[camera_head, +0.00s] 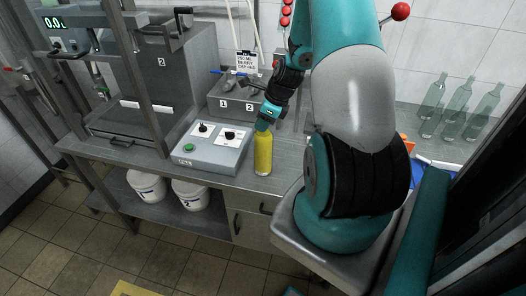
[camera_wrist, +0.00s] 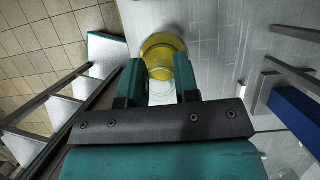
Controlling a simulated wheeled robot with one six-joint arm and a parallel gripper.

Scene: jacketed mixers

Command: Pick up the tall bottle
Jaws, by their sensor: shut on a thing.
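A tall yellow bottle (camera_head: 263,153) is upright at the front edge of the steel counter, right of the grey control box. My gripper (camera_head: 265,124) is at its top, coming down from above, and is shut on it. In the wrist view the bottle (camera_wrist: 162,52) shows between and just beyond the two teal fingers of my gripper (camera_wrist: 159,82). The fingers hide part of its neck. I cannot tell whether its base touches the counter.
The control box (camera_head: 212,148) with a green button stands close left of the bottle. A numbered grey block (camera_head: 232,103) is behind it. Several clear glass bottles (camera_head: 457,112) stand at the back right. White buckets (camera_head: 146,186) sit on the lower shelf.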

